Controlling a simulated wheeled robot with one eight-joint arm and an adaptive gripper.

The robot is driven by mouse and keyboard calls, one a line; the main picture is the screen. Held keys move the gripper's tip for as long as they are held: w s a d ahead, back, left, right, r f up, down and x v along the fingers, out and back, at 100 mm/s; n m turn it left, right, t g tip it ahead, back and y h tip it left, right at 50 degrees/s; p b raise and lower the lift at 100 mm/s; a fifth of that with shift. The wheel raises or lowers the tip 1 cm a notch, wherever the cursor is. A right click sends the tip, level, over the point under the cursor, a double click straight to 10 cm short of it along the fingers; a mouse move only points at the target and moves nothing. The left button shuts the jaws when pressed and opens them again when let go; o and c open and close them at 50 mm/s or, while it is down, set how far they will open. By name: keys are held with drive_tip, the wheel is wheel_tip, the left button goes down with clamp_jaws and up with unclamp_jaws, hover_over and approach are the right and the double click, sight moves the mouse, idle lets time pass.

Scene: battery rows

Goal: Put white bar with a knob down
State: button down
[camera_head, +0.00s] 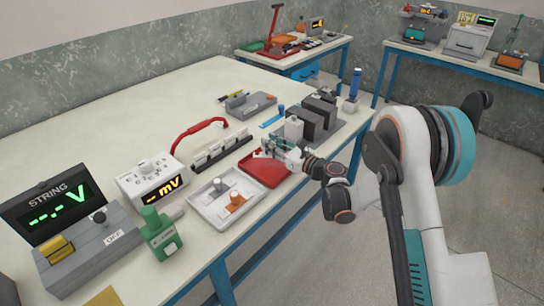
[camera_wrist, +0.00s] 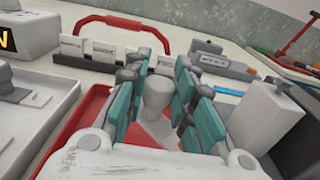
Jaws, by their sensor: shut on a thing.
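My gripper (camera_head: 278,148) is over the red tray (camera_head: 262,171) in the head view, with its tip low near the tray. In the wrist view, the teal fingers of my gripper (camera_wrist: 158,95) are closed on the pale knob of the white bar with a knob (camera_wrist: 157,90). The bar below the knob is mostly hidden by the fingers. Red tray surface (camera_wrist: 60,143) shows around and below it. I cannot tell whether the bar touches the tray.
A white tray (camera_head: 206,208) with a grey-knobbed and an orange piece stands beside the red tray. Behind is a rack of white cards (camera_head: 222,150). Dark blocks and a white block (camera_head: 293,130) stand close on the right. A red cable arches behind.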

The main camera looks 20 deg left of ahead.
drive_tip(key=shift+f+b, duration=0.7)
drive_tip(key=shift+f, duration=1.35)
drive_tip(key=shift+f, duration=0.1)
drive_tip(key=c, duration=1.4)
unclamp_jaws()
drive_tip(key=shift+o, duration=0.2)
drive_tip(key=shift+s+d, duration=0.1)
drive_tip(key=shift+d, duration=0.2)
drive_tip(key=p+v, duration=0.3)
drive_tip(key=v, duration=0.8)
drive_tip(key=shift+s+d+p, duration=0.15)
drive_tip(key=shift+d+p, duration=0.05)
drive_tip(key=shift+p, duration=0.2)
